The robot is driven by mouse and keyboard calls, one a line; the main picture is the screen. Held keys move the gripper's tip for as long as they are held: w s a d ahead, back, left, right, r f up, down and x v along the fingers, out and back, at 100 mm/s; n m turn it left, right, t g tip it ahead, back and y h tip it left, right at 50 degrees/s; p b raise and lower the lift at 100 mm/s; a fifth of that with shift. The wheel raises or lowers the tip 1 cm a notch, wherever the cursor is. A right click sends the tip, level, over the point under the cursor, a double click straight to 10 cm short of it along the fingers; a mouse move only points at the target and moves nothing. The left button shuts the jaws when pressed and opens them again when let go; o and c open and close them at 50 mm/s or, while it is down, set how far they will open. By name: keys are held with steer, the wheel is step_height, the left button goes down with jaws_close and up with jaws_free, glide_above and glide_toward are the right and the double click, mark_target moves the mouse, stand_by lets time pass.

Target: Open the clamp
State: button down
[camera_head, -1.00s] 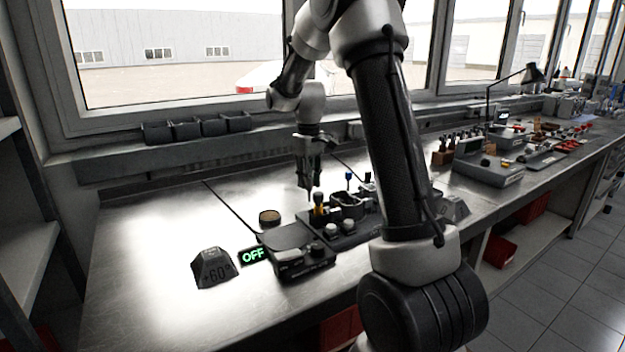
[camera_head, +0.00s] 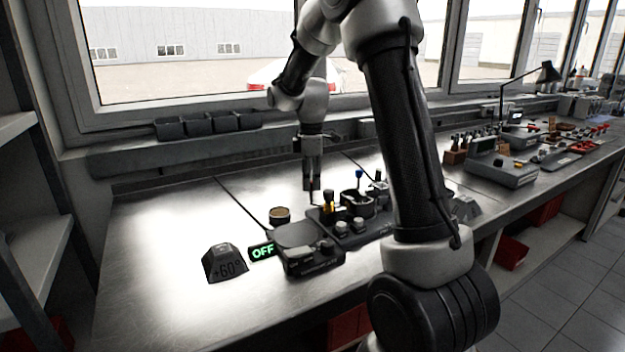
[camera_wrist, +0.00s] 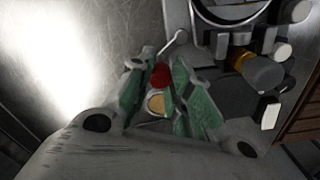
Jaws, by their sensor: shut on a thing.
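My gripper (camera_head: 312,190) points down over the back edge of a dark fixture (camera_head: 362,238) on the bench. In the wrist view its green-padded fingers (camera_wrist: 162,92) are closed around a small red piece (camera_wrist: 160,75). A thin grey lever (camera_wrist: 176,44) runs up and right from beside the red piece towards the fixture; it looks like the clamp's handle, but the join is hidden by the fingers. A tan disc (camera_wrist: 155,103) shows below the red piece.
A scale-like device (camera_head: 312,262) with a green OFF display (camera_head: 263,251) and a +60° block (camera_head: 225,263) stand left of the fixture. A small round tin (camera_head: 280,214) sits behind the device. The bench's left side is clear.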

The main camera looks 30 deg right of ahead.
steer(key=shift+a+n, duration=0.1)
steer(key=shift+n, duration=0.3)
steer(key=c, duration=1.3)
jaws_free()
steer(key=shift+s, duration=0.1)
step_height(320, 180, up, 12)
